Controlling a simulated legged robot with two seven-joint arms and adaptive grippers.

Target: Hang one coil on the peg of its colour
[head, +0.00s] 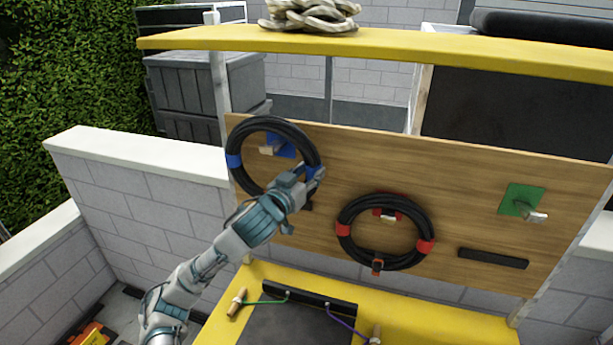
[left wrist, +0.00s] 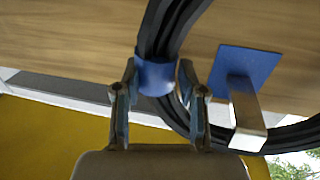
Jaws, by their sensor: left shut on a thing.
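A black coil with blue bands (head: 265,123) is up against the wooden board at the upper left. My left gripper (head: 312,176) is shut on the blue band at its right side; the left wrist view shows this band (left wrist: 156,78) between the fingers. The blue peg (head: 281,147) shows inside the ring of the coil. In the left wrist view the tip of the blue peg (left wrist: 248,138) overlaps the coil in front, so the coil looks to be around it; contact is unclear. My right gripper is not in view.
A red-banded coil (head: 425,246) hangs around the red peg (head: 388,212). A green peg (head: 521,199) on the board's right is empty. A dark bar (head: 492,258) sits below it. A yellow shelf (head: 450,55) with rope is above. Handles on cords lie on the yellow surface below.

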